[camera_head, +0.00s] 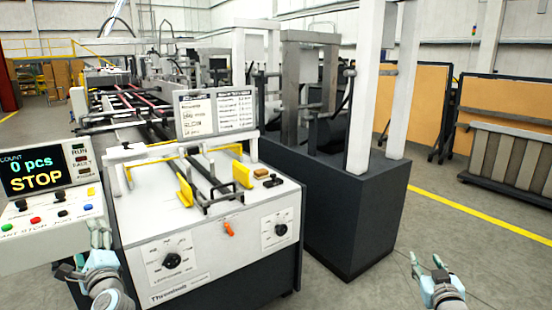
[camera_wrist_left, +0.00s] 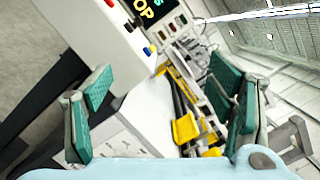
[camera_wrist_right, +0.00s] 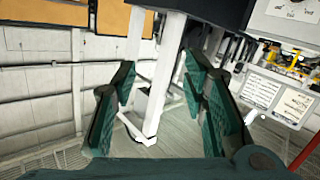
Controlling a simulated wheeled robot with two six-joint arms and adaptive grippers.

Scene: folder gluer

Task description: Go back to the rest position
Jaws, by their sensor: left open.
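My left gripper (camera_head: 100,234) is at the lower left, in front of the control panel (camera_head: 48,185) and beside the left front corner of the folder gluer (camera_head: 205,225). Its green-padded fingers stand apart and empty in the left wrist view (camera_wrist_left: 162,85). My right gripper (camera_head: 427,262) is over the floor at the lower right, clear of the machine. Its fingers are apart with nothing between them in the right wrist view (camera_wrist_right: 160,82). The panel display reads "0 pcs" and "STOP". Both grippers appear to touch nothing.
A dark machine base (camera_head: 345,215) with white posts (camera_head: 370,85) stands right of the white front unit. An instruction sign (camera_head: 216,112) stands on that unit. Brown boards (camera_head: 500,100) stand at the back right. The floor around my right gripper is open, with a yellow line (camera_head: 480,217) beyond.

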